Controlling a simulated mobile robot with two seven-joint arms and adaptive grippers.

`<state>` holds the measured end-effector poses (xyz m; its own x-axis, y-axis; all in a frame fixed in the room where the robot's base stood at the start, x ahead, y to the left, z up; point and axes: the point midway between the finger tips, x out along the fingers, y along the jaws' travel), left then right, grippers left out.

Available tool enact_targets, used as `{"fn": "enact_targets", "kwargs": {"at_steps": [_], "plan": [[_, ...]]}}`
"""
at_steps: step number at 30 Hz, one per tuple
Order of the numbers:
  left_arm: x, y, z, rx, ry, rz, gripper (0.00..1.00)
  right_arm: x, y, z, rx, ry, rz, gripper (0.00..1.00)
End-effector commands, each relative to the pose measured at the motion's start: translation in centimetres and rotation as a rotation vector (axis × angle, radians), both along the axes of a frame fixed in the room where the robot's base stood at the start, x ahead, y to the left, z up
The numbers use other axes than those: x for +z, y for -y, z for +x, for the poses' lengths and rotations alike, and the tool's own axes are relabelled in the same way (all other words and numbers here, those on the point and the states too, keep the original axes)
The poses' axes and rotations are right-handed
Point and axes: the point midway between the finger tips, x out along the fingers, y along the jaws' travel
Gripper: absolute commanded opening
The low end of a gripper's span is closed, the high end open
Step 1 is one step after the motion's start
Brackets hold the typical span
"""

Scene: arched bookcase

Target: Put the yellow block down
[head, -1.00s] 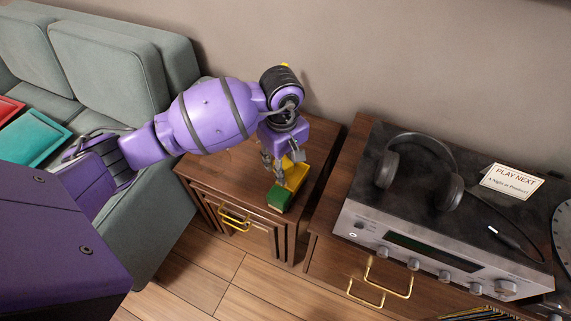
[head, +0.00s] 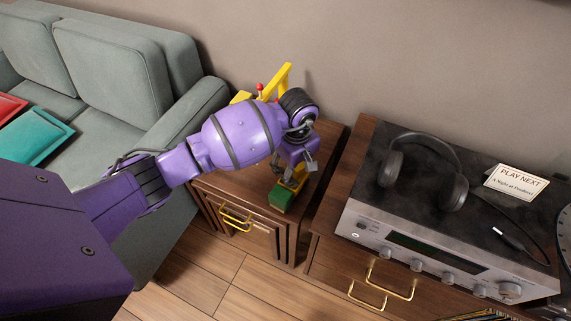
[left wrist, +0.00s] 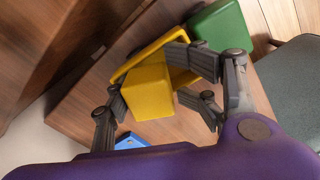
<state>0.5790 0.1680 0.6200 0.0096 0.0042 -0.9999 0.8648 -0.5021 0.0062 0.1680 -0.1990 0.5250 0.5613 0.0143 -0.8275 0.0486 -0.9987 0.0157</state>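The yellow block (left wrist: 150,92) lies between the fingers of my left gripper (left wrist: 148,80) in the left wrist view. Its edges come close to the finger pads, but I cannot tell whether they press on it. In the head view my left gripper (head: 294,164) points down over the wooden side cabinet (head: 322,150), with yellow showing between and below its fingers. A green block (head: 281,201) sits by the cabinet's front edge, just in front of the yellow. It also shows in the left wrist view (left wrist: 218,38). A thin yellow piece lies behind the yellow block. My right gripper is out of view.
A yellow toy part (head: 284,80) with a red knob stands behind my arm. A blue piece (left wrist: 130,141) is partly hidden by my gripper. The sofa (head: 110,75) is at left. A stereo (head: 430,250) with headphones (head: 455,192) is at right, across a gap.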

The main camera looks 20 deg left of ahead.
Motion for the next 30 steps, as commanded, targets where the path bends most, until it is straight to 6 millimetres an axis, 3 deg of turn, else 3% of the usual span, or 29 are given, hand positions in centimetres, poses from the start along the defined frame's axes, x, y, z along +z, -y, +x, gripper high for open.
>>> {"fn": "enact_targets", "kwargs": {"at_steps": [1, 16, 20, 30], "plan": [[-0.9, 0.3, -0.6, -0.003, -0.013, -0.004, 0.4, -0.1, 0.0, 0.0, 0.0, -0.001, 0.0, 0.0], [0.2, 0.3, -0.2, -0.005, -0.003, -0.005, 0.4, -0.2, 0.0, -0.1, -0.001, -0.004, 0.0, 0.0], [2.2, 0.2, 0.0, -0.005, 0.001, -0.004, 0.4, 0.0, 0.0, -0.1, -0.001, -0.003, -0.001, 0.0], [9.5, 0.1, 0.0, -0.005, 0.004, -0.002, 0.4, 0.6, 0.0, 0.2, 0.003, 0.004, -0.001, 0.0]]}}
